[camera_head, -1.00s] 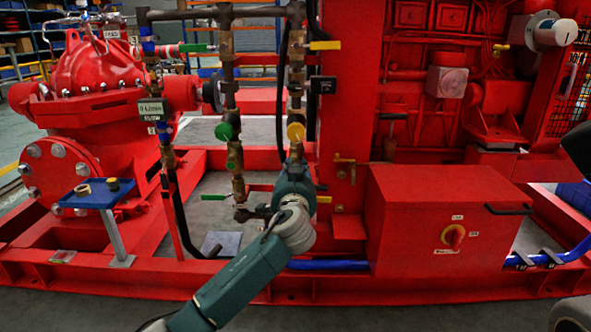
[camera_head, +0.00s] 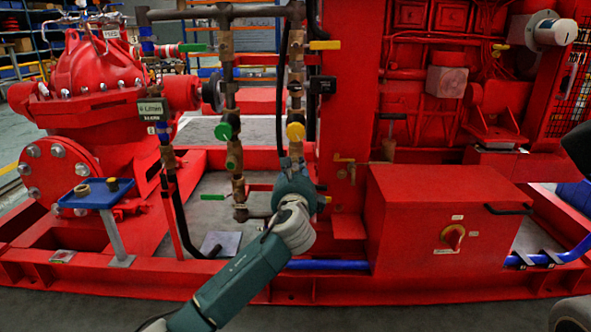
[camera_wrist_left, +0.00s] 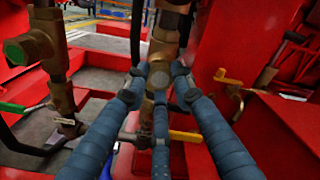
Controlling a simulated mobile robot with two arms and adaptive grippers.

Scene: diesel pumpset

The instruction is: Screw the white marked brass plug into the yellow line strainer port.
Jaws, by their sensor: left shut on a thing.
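The yellow line is the right-hand vertical brass pipe run, with a yellow disc (camera_head: 295,131) on its fitting. My left gripper (camera_head: 293,163) is at the lower part of this line, below the disc. In the left wrist view, the brass strainer body (camera_wrist_left: 164,45) runs down to the three blue-grey fingers of my left gripper (camera_wrist_left: 159,84). They are shut around a small round brass plug (camera_wrist_left: 159,79) with a pale face, right at the strainer body. The fingers hide most of the plug, and I cannot tell how deep it sits.
A parallel line with a green disc (camera_head: 223,131) stands just left. A small blue tray (camera_head: 76,201) holds a brass ring and a dark-topped plug. A red control box (camera_head: 440,215) stands to the right. A yellow-handled valve (camera_wrist_left: 229,79) is near the fingers.

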